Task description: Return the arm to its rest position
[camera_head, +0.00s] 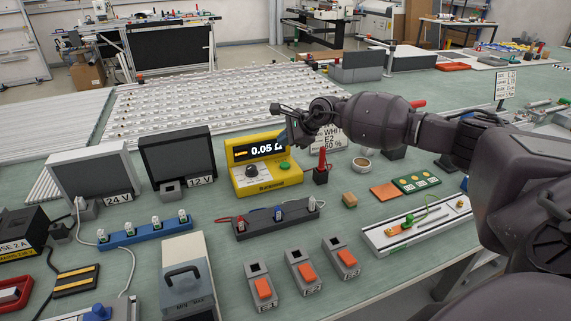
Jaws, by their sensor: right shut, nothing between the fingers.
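My right arm reaches in from the right side, dark grey and bent at the elbow. My right gripper (284,138) is shut and empty. In the picture it overlaps the right edge of the yellow meter (240,176), whose display reads about 0.05. I cannot tell whether it touches the meter. The white sign (330,137) with "WHITE E2 60 %" is partly hidden behind the wrist. My left gripper is not in view.
Orange-button switches (306,272) stand in front. A dark strip (278,220) with plugs and a red-tipped black holder (320,168) stand near the meter. Two dark screens, 24 V (93,176) and 12 V (178,155), stand left.

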